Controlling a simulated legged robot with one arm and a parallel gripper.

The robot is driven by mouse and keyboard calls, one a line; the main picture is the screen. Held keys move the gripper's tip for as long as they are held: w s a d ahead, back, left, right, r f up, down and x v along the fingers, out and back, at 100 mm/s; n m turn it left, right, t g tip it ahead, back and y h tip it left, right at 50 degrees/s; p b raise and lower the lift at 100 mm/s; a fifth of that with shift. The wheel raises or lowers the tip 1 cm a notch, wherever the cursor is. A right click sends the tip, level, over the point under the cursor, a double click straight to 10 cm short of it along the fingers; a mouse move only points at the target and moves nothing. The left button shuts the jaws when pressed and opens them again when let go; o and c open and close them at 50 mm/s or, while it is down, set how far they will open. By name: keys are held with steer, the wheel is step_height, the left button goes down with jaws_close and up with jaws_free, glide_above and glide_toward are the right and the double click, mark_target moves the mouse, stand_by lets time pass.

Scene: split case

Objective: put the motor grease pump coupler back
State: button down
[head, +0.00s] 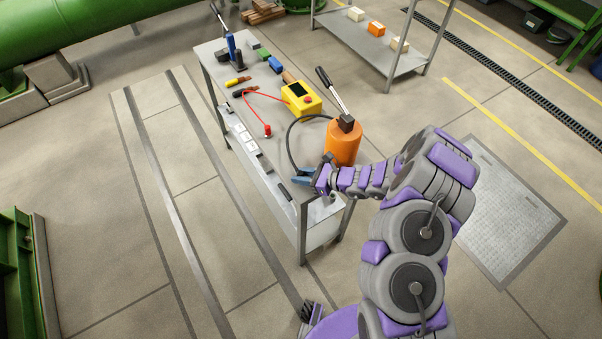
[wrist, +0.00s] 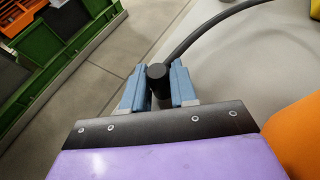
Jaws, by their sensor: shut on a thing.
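The orange motor grease pump (head: 343,142) stands upright near the front end of the grey workbench, with a black lever handle. Its black hose (head: 291,139) loops out to the left and down to my gripper (head: 306,174). In the wrist view my gripper (wrist: 160,88) has its blue fingers shut on a black round coupler (wrist: 157,71) at the hose end. The hose (wrist: 205,28) runs from it to the upper right. The pump body (wrist: 298,135) shows at the right edge of the wrist view. The lower part of the coupler is hidden between the fingers.
On the workbench (head: 213,67) lie a yellow control box (head: 301,98), a red cable (head: 262,97), and several tools. A shelf table (head: 345,37) stands behind. A green crate (wrist: 65,35) shows at the wrist view's upper left. The floor left of the bench is clear.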

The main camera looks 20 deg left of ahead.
steer(key=shift+d+r, duration=0.1)
steer(key=shift+d, duration=0.25)
steer(key=shift+a+f, duration=0.3)
steer(key=shift+f, duration=0.15)
steer(key=shift+b, duration=0.3)
steer(key=shift+d+f, duration=0.1)
steer(key=c, duration=1)
jaws_free()
steer(key=shift+d, duration=0.1)
steer(key=shift+o, duration=1)
